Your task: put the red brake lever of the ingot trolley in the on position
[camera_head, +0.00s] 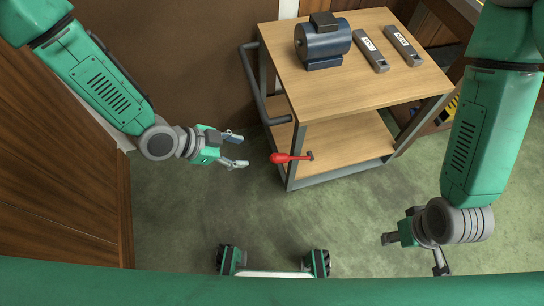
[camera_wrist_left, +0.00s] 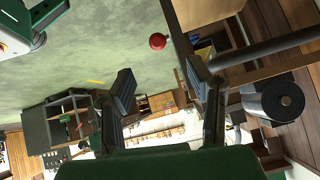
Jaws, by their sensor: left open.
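The ingot trolley (camera_head: 345,90) has a wooden top, a lower shelf and a grey frame. Its red brake lever (camera_head: 285,158) sticks out to the left from the front left post, at about lower-shelf height. The lever's round red end also shows in the left wrist view (camera_wrist_left: 158,41), above the space between the fingers. My left gripper (camera_head: 240,149) is open and empty, just left of the lever and apart from it. It also shows in the left wrist view (camera_wrist_left: 165,95). My right gripper (camera_head: 414,250) is low at the right, fingers spread, with nothing seen between them.
A blue motor (camera_head: 323,42) and two grey ingots (camera_head: 372,54) (camera_head: 403,46) stand on the trolley top. A grey push handle (camera_head: 252,85) runs along the trolley's left side. A wood-panelled wall (camera_head: 60,190) is at the left. Green floor (camera_head: 190,215) in front is clear.

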